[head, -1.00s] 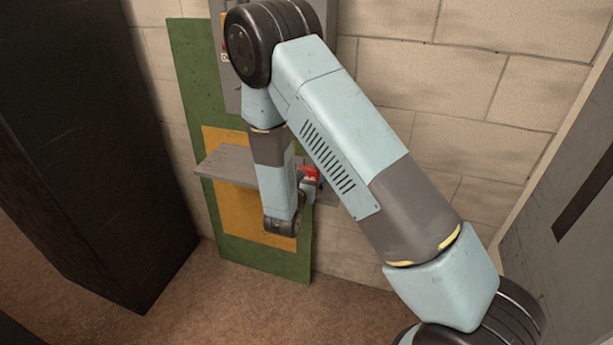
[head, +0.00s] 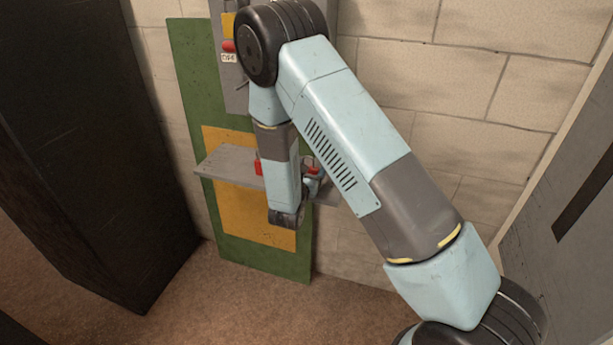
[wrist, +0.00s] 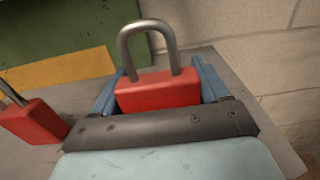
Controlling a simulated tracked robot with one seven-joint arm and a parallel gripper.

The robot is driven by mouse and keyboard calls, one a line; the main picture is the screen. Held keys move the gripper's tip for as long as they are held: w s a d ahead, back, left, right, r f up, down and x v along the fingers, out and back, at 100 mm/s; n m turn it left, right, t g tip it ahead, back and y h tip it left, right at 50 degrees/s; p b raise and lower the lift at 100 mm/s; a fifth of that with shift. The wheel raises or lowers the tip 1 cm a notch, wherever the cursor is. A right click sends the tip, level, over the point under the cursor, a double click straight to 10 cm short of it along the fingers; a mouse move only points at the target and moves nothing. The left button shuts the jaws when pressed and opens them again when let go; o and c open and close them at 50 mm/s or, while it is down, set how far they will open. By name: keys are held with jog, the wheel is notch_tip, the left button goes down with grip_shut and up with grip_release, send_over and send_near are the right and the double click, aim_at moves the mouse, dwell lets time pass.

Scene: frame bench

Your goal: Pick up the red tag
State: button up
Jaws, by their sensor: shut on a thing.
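I see no red tag that I can make out in either view. In the wrist view, my gripper (wrist: 158,72) has its two blue fingers on either side of a red padlock (wrist: 157,93) with a steel shackle, shackle up. It is shut on this padlock. In the head view, my gripper (head: 311,176) is partly behind my arm near the shelf's right end, with red showing at it. I cannot tell whether the padlock touches the shelf. A second red padlock (wrist: 33,121) stands to the left; it also shows in the head view (head: 259,168).
The grey shelf (head: 228,164) juts from a green and yellow board (head: 265,258) on a block wall. Above it is a grey panel with a red switch (head: 228,46) and a small label. A dark cabinet (head: 85,150) stands left.

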jog(key=shift+r, duration=0.15)
jog(key=shift+r, duration=0.25)
notch_tip(320, 180, up, 2)
jog(key=shift+r, duration=0.1)
jog(key=s+r, duration=0.3)
jog(key=s, duration=0.1)
jog(key=s+r, duration=0.3)
jog(key=s, duration=0.2)
jog(key=s+a+r, duration=0.1)
jog(key=s+r, duration=0.3)
jog(key=s, duration=0.1)
